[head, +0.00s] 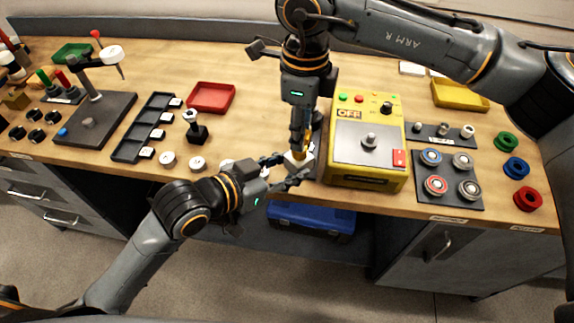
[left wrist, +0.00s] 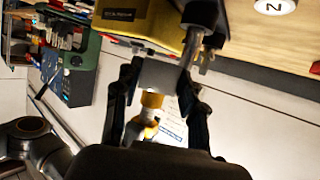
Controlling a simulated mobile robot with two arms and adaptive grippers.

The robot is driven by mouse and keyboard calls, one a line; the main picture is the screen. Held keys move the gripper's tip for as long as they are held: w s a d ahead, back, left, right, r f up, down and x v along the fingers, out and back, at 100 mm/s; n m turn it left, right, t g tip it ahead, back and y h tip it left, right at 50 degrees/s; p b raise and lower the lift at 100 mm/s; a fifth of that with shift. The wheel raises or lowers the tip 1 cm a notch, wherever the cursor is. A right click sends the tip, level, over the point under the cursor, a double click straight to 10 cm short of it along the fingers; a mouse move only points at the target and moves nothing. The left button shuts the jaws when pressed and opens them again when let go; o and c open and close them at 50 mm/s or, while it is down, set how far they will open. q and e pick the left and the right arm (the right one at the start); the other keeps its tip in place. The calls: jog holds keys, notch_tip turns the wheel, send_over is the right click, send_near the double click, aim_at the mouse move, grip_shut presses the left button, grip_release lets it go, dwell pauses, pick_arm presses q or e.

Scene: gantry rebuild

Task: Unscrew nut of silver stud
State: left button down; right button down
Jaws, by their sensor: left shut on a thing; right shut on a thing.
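My left gripper (head: 292,174) reaches in from the lower left and is shut on a pale block (head: 297,163) at the table's front edge. In the left wrist view the block looks silver-grey (left wrist: 160,75) between the two dark fingers. My right gripper (head: 300,148) points straight down from above, its fingertips just over the block. It is shut on a small yellow piece (head: 299,155), which looks like the nut, against the block. Yellow also shows by the block in the left wrist view (left wrist: 152,100). The fingers hide most of the stud, and the thread cannot be made out.
A yellow control box (head: 367,178) stands close right of the grippers. A red tray (head: 211,97), a black slotted rack (head: 147,128) and several white round pieces lie to the left. A dark pad (head: 447,196) with coloured rings is at right. A blue case (head: 312,220) sits below the tabletop.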

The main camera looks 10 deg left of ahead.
jog(key=n, duration=0.4)
jog(key=shift+n, duration=0.3)
jog(key=n, duration=1.3)
jog(key=shift+c, duration=0.6)
grip_release()
